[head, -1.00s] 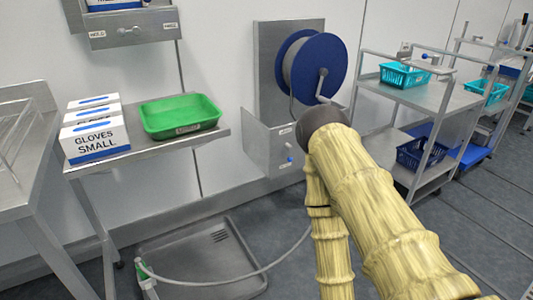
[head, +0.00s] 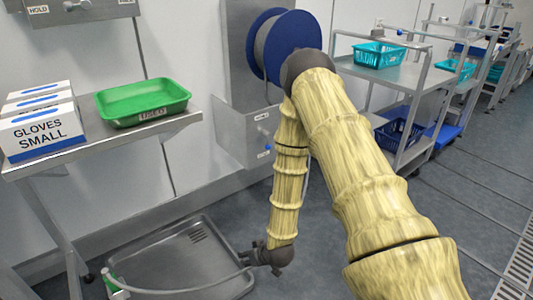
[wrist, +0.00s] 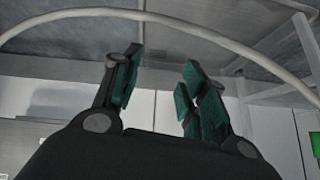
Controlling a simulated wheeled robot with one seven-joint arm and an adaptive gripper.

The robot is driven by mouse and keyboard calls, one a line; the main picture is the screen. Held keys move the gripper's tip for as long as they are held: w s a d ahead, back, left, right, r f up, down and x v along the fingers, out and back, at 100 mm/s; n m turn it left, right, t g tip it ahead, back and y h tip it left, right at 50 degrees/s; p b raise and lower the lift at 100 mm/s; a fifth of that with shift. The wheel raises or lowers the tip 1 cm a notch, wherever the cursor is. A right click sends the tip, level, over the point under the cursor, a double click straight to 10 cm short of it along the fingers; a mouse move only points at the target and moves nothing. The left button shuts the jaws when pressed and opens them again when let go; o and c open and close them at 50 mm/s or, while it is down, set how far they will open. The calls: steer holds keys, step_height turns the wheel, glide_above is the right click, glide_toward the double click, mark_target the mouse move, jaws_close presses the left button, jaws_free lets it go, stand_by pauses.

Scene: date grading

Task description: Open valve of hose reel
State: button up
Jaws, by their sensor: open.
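The hose reel (head: 262,48) has blue flanges and hangs on a steel wall plate, partly hidden by my arm. Below it a steel box (head: 236,132) carries a small blue-tipped valve handle (head: 267,147). The grey hose (head: 190,291) runs along the floor tray to a green-and-white nozzle (head: 113,283). My gripper (head: 254,257) is low over the tray's right side, below and apart from the valve. In the wrist view its teal-padded fingers (wrist: 162,64) are spread and empty, and the hose (wrist: 165,17) arches across beyond them. The valve cannot be made out there.
A steel table at left holds glove boxes (head: 38,125) and a green tray (head: 143,101). A steel floor tray (head: 205,225) lies below the reel. A trolley (head: 400,88) with turquoise and blue baskets stands right. The floor at right is clear.

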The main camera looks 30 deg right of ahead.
steer(key=w+d+r+t+b, duration=0.3)
steer(key=w+d, duration=0.3)
steer(key=w, duration=0.4)
steer(key=t+h+b, duration=0.3)
steer(key=t+b, duration=0.4)
glide_toward(268, 144)
steer(key=shift+m, duration=0.4)
steer(key=w+b, duration=0.1)
steer(key=w, duration=0.2)
steer(key=w+d+b, duration=0.1)
steer(key=w, duration=0.2)
steer(key=w+b, duration=0.2)
steer(key=w, duration=0.1)
steer(key=shift+d+f, duration=0.15)
steer(key=shift+f, duration=0.1)
steer(key=shift+w+d+r, duration=0.1)
steer(key=shift+w+r, duration=0.05)
steer(key=shift+w, duration=0.55)
jaws_close()
